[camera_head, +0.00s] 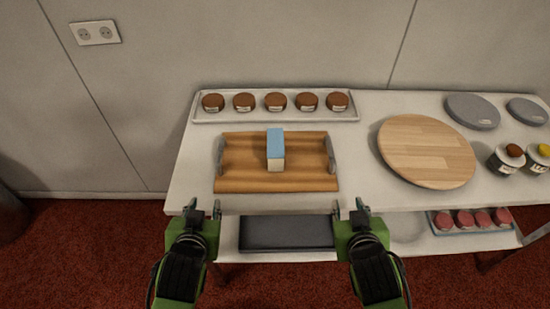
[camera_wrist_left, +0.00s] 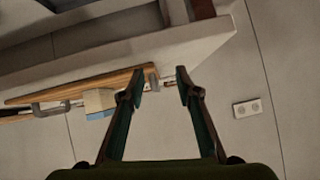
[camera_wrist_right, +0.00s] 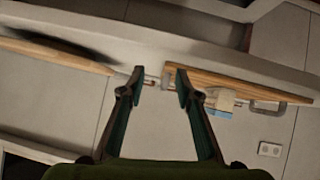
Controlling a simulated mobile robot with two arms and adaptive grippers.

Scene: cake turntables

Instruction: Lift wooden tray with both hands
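The wooden tray (camera_head: 240,175) lies flat on the white table, with a grey metal handle at its left end (camera_head: 221,155) and another at its right end (camera_head: 331,155). A blue and cream box (camera_head: 276,150) stands on it. My left gripper (camera_head: 205,209) is open and empty at the table's front edge, in front of the tray's left end. My right gripper (camera_head: 349,208) is open and empty at the same edge, in front of the right end. Neither touches the tray. The wrist views also show the tray (camera_wrist_left: 75,88) (camera_wrist_right: 255,90) beyond the fingers.
A long white tray (camera_head: 350,110) with several brown cakes is behind the wooden tray. A round wooden board (camera_head: 426,152) lies to the right, with grey discs (camera_head: 472,111) and jars (camera_head: 505,160) beyond. A dark tray (camera_head: 287,232) sits on the lower shelf.

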